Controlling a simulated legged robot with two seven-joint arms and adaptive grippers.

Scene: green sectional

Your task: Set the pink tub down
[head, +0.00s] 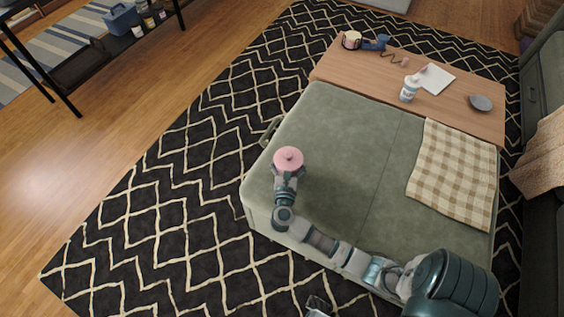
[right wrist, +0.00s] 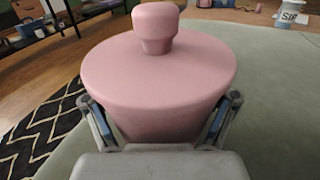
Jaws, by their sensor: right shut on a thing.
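The pink tub (head: 288,158) has a round lid with a knob and is at the left part of the green ottoman (head: 340,130) in the head view. My right gripper (head: 288,172) is shut on it. In the right wrist view the pink tub (right wrist: 158,75) fills the middle, upright, with a finger of my right gripper (right wrist: 160,125) on each side. Its base is hidden, so I cannot tell whether it touches the ottoman. A small part of what may be my left gripper (head: 318,306) shows at the bottom edge of the head view; its fingers are not clear.
A beige checked blanket (head: 452,172) lies on the ottoman's right side. A wooden table (head: 450,92) behind holds a white cup (head: 409,90), paper (head: 436,80), a grey dish (head: 481,103) and other items. The ottoman's middle is clear. A black patterned rug (head: 160,215) surrounds it.

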